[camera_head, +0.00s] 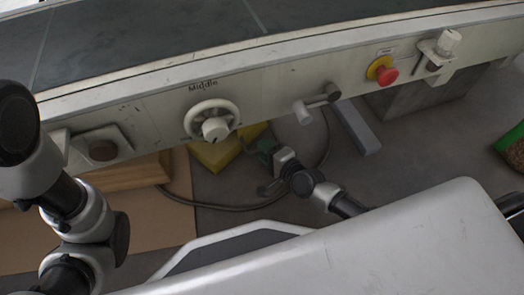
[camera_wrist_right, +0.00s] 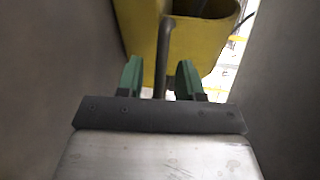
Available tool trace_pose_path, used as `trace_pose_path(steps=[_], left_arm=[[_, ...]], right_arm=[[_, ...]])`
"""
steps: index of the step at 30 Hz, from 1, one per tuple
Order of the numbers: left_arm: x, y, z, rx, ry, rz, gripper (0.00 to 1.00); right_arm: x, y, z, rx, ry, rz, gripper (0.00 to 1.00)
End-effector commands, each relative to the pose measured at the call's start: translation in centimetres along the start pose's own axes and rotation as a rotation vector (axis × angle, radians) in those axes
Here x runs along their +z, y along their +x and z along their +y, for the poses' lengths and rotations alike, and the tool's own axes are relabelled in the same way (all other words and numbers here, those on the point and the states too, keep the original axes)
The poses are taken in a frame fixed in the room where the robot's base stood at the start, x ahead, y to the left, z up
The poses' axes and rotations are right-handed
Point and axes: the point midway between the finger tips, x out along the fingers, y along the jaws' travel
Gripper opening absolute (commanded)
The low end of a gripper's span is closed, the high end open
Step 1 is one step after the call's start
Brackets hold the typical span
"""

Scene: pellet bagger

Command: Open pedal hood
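The yellow hood (camera_head: 215,153) is low under the machine's front panel in the head view, partly behind the panel and dial. It also shows at the top of the right wrist view (camera_wrist_right: 205,32), with a dark opening on its upper side. My right gripper (camera_head: 266,152) is beside it, at its right. In the wrist view its two green fingers (camera_wrist_right: 160,78) stand apart. A thin grey bar (camera_wrist_right: 165,45) in front of the hood runs down between them, with small gaps at its sides. My left arm is at the left edge; its gripper is out of view.
The machine panel above carries a white dial (camera_head: 212,121), a grey lever (camera_head: 316,103) and a red button (camera_head: 387,75). A grey hose (camera_head: 215,207) curves over the floor. A wooden board (camera_head: 130,174) lies at left. Grey walls flank the gripper closely in the wrist view.

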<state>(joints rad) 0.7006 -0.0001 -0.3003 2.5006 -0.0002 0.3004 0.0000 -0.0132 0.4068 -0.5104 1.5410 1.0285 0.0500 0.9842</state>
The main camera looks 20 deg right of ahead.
Motion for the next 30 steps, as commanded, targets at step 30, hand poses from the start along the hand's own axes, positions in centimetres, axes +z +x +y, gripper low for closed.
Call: trace_pose_path(steps=[30], left_arm=[[-0.18,-0.58,0.13,0.001,0.000,-0.001,0.00]], right_arm=[[-0.07,1.39,0.01,0.002,-0.001,-0.001,0.00]])
